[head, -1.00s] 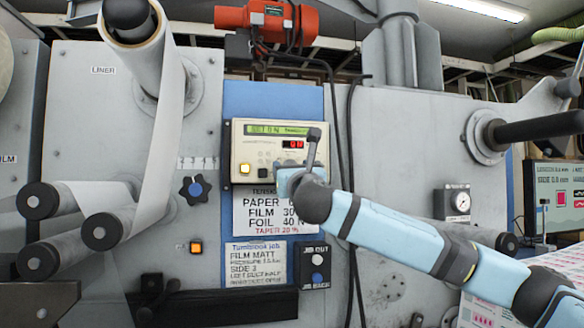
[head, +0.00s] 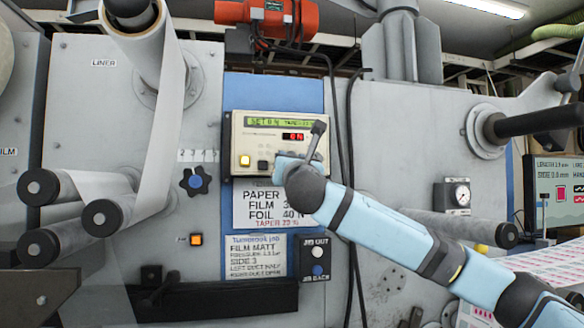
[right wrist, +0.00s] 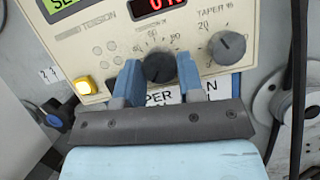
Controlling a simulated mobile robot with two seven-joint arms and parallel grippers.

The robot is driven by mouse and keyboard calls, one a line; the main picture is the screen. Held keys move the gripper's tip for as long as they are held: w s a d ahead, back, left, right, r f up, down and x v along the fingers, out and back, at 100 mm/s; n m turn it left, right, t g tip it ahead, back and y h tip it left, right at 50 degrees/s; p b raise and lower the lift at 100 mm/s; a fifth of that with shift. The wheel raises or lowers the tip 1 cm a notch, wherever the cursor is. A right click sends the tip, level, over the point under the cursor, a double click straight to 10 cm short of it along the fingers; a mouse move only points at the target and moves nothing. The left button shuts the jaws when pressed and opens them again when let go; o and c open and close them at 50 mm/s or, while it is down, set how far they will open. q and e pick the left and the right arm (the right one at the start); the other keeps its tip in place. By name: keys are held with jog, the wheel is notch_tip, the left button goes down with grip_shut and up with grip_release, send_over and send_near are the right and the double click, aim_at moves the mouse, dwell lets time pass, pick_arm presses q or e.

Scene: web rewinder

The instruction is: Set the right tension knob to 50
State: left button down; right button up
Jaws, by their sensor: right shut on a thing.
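The tension controller (head: 243,145) is a cream panel with a green text display (head: 281,122) and a red number display (head: 297,137), too blurred to read surely. My right gripper (right wrist: 158,78) is shut on the tension knob, one blue finger on each side. In the head view my right arm's end hides the knob. My left gripper is not in view.
A lit yellow button (right wrist: 85,86) is at the panel's lower left. A paper label (head: 262,208) hangs below the panel. Black cables (head: 350,130) run down at its right. Rollers (head: 105,219) stand out at the left.

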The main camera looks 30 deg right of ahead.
jog(key=m+g+b, duration=0.1)
jog(key=m+g, duration=0.1)
jog(key=m, duration=0.6)
jog(key=m+g+h+b, duration=0.1)
jog(key=m+g, duration=0.2)
jog(key=m, duration=0.6)
jog(key=r+m+g+h+b, duration=0.1)
jog(key=m+g, duration=0.2)
jog(key=m, duration=0.5)
jog(key=shift+w+a+b, duration=0.1)
jog(key=shift+a+b, duration=0.2)
jog(key=shift+b, duration=0.05)
jog(key=shift+m, duration=0.3)
jog(key=o, duration=0.9)
